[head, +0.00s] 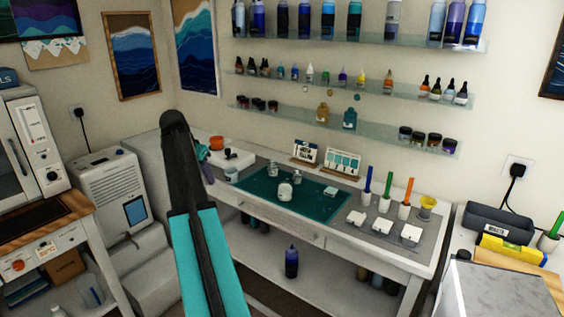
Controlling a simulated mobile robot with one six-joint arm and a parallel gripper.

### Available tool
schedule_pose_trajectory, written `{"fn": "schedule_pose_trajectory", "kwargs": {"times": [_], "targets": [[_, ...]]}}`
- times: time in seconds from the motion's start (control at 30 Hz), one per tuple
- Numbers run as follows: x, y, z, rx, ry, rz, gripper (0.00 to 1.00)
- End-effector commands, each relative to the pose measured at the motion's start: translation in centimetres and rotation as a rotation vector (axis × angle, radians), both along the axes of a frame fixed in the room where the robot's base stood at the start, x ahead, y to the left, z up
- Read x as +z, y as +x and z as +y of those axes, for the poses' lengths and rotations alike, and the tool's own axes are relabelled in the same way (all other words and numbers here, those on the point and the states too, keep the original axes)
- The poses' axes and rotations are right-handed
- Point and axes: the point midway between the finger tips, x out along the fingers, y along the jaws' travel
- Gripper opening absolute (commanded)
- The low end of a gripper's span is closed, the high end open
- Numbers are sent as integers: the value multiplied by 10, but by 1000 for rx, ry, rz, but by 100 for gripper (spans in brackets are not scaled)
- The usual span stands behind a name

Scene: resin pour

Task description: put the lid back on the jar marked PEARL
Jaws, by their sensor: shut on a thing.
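Three small jars stand on the dark teal mat (255,190) on the workbench. One pale jar (285,192) is near the mat's middle, and two greyish jars, one at the back left (280,169) and one to its right (300,176), are behind it. Their labels are too small to read, so I cannot tell which is marked PEARL. No loose lid is clear. My teal and black arm rises in front of the bench's left end and hides what is behind it. My gripper's jaws cannot be made out. A small grey and purple shape (206,169) beside the arm is unclear.
White blocks (382,224) and cups with coloured sticks (384,203) stand on the grey mat at the right. Two small cards (342,163) stand at the back. Glass shelves (340,85) with bottles hang above. A marble-topped block (495,290) is at the lower right.

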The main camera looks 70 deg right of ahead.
Motion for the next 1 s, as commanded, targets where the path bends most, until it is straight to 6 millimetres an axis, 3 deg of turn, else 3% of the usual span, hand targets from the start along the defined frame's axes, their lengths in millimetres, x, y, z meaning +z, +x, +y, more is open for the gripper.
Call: {"fn": "schedule_pose_trajectory", "kwargs": {"times": [0.03, 0.2, 0.6, 0.8, 1.0], "targets": [[1, -13, -18, -48, 0, 1, 21], [5, -59, -67, -203, 0, 0, 21], [13, -179, -160, -550, 0, 1, 21], [15, -219, -183, -656, 1, 1, 21], [15, -231, -189, -686, 1, 0, 21]]}}
